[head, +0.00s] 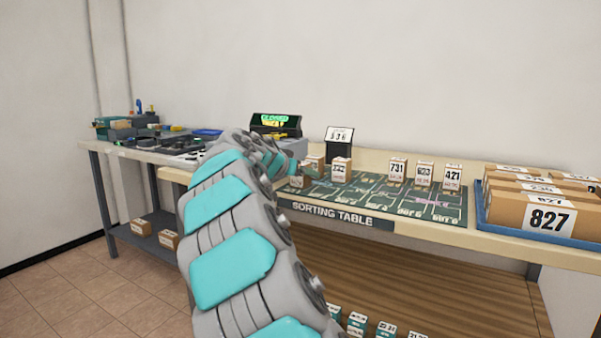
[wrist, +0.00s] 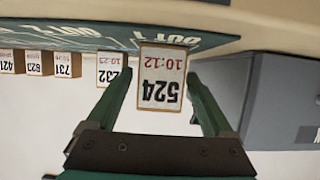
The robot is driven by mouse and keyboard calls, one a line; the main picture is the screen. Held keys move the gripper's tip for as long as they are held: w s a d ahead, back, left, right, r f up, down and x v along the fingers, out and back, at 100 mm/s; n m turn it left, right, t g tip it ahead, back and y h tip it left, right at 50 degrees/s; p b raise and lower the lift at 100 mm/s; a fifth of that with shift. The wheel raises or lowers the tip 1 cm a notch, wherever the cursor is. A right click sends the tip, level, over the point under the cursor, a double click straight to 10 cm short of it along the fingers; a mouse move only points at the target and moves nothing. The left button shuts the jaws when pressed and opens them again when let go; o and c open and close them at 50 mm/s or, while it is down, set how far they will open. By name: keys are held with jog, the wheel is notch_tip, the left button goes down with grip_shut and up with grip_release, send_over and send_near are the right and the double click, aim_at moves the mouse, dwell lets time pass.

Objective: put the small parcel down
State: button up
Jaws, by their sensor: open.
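The small parcel, labelled 524 (wrist: 160,78), shows upside down in the wrist view, with its base at the green mat of the sorting table (wrist: 90,37). My gripper (wrist: 160,90) is open, with one green finger on each side of the parcel and gaps visible beside it. In the head view my arm hides most of the gripper. A small box (head: 296,181) shows just beyond the arm's end on the mat; its number is too small to read.
Parcel 232 (wrist: 113,72) stands close beside 524. Parcels 731 (head: 398,171), 623 (head: 424,174) and 421 (head: 453,177) stand in a row. A blue tray (head: 481,205) of larger boxes is at right. A grey case (wrist: 270,100) is near one finger.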

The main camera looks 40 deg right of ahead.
jog(key=b+v, duration=0.1)
jog(key=v, duration=1.1)
jog(key=shift+b, duration=0.35)
jog(key=shift+s, duration=0.1)
